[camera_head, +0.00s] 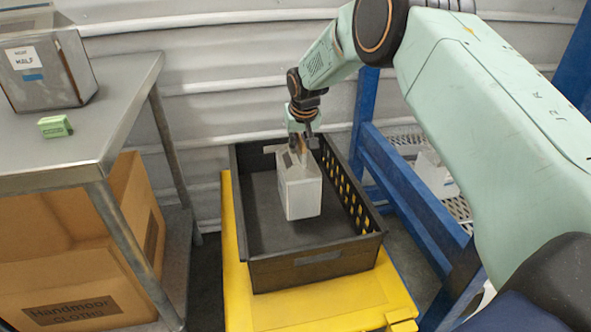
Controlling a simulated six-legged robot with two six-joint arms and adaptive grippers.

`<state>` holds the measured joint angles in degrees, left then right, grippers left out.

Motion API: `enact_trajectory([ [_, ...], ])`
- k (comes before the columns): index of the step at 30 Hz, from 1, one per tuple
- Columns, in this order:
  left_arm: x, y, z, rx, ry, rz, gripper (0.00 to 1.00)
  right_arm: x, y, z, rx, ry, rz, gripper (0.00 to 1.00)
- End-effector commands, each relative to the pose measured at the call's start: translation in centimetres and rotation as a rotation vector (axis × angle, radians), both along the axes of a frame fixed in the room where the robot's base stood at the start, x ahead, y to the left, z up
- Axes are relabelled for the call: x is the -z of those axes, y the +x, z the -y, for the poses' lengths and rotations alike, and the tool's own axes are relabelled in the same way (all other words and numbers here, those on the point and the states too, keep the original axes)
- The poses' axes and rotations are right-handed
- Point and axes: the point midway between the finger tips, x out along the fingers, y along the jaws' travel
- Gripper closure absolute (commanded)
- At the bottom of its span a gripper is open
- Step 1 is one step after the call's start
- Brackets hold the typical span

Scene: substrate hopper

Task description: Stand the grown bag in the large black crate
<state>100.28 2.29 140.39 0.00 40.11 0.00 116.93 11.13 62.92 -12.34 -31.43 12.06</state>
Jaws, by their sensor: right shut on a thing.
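The large black crate (318,262) sits on a yellow stand in the middle of the view. The grown bag (299,194) is a whitish block-shaped bag, upright inside the crate's outline. My right gripper (298,150) comes down from above and is shut on the top of the bag. I cannot tell whether the bag's base touches the crate floor. The gripper's fingertips are partly hidden against the bag's top. My left gripper is not in view.
A steel table (60,150) stands at the left with a metal container (45,75) and a small green box (55,126) on it. A cardboard box (75,265) is below. A blue rack (408,200) stands close at the crate's right. The yellow stand (335,305) is clear in front.

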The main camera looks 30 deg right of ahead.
Motion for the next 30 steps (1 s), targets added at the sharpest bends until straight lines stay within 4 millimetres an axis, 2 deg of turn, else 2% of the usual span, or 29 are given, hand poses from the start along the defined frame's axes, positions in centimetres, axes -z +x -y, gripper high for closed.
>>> enact_trajectory([
  [6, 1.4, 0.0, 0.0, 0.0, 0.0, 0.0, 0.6, 2.9, 0.3, 0.0, 0.0, -0.001, 0.008, 1.0],
  [13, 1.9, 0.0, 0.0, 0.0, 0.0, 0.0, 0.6, 4.2, 0.5, 0.0, -0.001, 0.0, 0.009, 1.0],
  [21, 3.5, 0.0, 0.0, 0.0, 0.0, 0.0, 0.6, 7.9, 0.6, 0.0, 0.0, -0.001, 0.008, 1.0],
  [29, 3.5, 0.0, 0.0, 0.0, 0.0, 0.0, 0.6, 8.2, 0.6, 0.0, -0.001, 0.0, 0.009, 1.0],
  [30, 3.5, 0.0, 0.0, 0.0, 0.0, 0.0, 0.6, 8.7, 0.2, -0.1, 0.0, 0.001, -0.003, 0.86],
])
